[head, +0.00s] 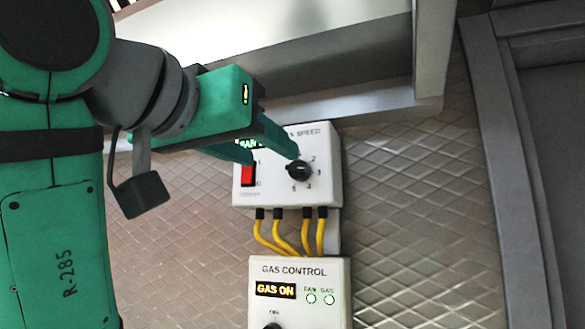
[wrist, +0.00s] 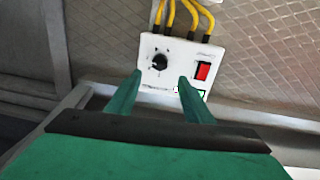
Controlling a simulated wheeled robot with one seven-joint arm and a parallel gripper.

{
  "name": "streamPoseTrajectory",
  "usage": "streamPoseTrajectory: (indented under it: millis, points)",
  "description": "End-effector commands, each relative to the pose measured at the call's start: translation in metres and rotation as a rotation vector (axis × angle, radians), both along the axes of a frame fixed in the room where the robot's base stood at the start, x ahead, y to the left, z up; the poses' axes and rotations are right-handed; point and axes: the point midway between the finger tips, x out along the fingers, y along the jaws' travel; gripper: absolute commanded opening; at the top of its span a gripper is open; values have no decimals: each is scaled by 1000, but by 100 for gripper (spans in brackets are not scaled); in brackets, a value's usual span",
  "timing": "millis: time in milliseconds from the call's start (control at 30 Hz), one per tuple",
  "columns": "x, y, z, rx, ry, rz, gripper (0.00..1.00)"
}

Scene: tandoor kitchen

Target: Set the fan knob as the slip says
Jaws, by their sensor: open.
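The black fan knob (head: 298,171) is on a white speed control box (head: 325,185) on the tiled wall. Numbers, among them 2 and 3, ring it; a small pale mark shows at its right side, but its exact setting is hard to read. My gripper (head: 272,158) is open and empty, its fingers in front of the box's upper part. In the wrist view the knob (wrist: 160,62) shows just beyond the gap between my fingertips (wrist: 160,78). Contact cannot be told. I see no slip in either view.
A red rocker switch (head: 247,174) is left of the knob, close to one finger. Yellow cables (head: 278,236) run down from the box towards a gas control box (head: 337,298) reading GAS ON. A grey metal ledge (head: 385,104) is above. The wall to the right is clear.

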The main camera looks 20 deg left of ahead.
Motion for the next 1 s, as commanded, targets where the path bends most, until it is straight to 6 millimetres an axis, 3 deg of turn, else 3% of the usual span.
streamPoseTrajectory:
  millis: [300, 500, 700, 967, 1000]
  points:
    - [57, -6, -1, -2, 3, -2, 47]
    - [83, -8, -1, -2, 1, -2, 47]
    - [95, -9, -1, -1, 0, -1, 47]
    - [96, -9, -1, -1, 0, 0, 47]
    - [96, -9, -1, -1, 0, 0, 42]
